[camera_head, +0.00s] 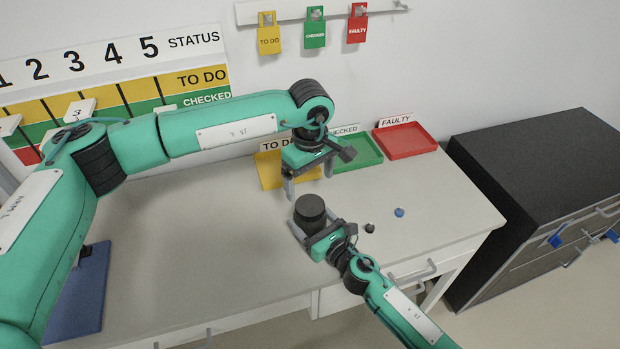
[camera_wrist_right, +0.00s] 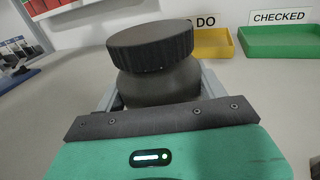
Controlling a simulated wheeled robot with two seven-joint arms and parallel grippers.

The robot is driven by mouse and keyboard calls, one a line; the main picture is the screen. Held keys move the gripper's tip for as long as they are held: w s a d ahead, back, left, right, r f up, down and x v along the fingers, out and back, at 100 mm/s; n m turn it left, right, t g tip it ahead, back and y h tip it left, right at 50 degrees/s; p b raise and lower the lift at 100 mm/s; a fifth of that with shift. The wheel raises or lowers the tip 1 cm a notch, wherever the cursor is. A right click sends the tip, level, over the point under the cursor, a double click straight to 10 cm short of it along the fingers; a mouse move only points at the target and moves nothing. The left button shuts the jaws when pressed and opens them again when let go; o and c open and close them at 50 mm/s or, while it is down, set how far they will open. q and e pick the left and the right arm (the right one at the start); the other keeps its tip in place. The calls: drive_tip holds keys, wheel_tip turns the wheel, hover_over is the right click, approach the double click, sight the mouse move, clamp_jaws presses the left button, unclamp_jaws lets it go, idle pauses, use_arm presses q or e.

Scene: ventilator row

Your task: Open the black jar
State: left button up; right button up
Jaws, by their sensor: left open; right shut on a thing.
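The black jar (camera_head: 310,213) stands on the grey table near its front right part. Its wide ridged lid (camera_wrist_right: 150,43) sits on top of the rounded body (camera_wrist_right: 158,84), and the lid looks slightly tilted in the right wrist view. My right gripper (camera_head: 301,232) is shut on the jar's body, with one finger on each side. My left gripper (camera_head: 308,186) is open and empty, pointing down above and just behind the jar. The jar's base is hidden by my right gripper.
Yellow (camera_head: 268,178), green (camera_head: 362,156) and red (camera_head: 405,141) trays stand along the back of the table. A small blue object (camera_head: 399,212) and small dark objects (camera_head: 369,228) lie right of the jar. A black cabinet (camera_head: 530,165) stands at the right. The table's left middle is clear.

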sight(310, 204)
use_arm(q)
drive_tip(key=m, duration=1.2)
drive_tip(key=shift+m, duration=0.4)
drive_tip(key=shift+f, duration=4)
